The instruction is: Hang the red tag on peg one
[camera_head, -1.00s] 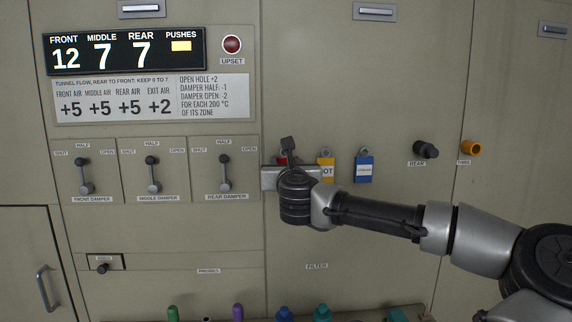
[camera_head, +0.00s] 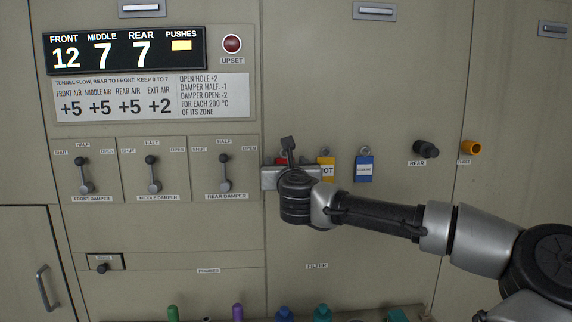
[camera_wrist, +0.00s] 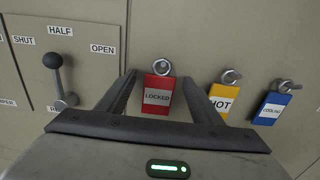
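The red tag (camera_wrist: 157,98), marked LOCKED, hangs from a metal ring or hook on the upright panel in the wrist view. In the head view only a small red part (camera_head: 281,160) shows behind my gripper. My gripper (camera_wrist: 158,77) is open, with one dark finger on each side of the red tag. Gaps show between the tag and both fingers; I cannot tell how deep the fingers reach past it. In the head view the wrist hides most of the tag and the fingers. No label reading peg one is legible.
A yellow HOT tag (camera_wrist: 219,101) hangs close to the right finger, with a blue tag (camera_wrist: 271,108) beyond it. The rear damper lever (camera_wrist: 60,80) is to the left. A black knob (camera_head: 426,149) and an orange fitting (camera_head: 470,148) stick out further right.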

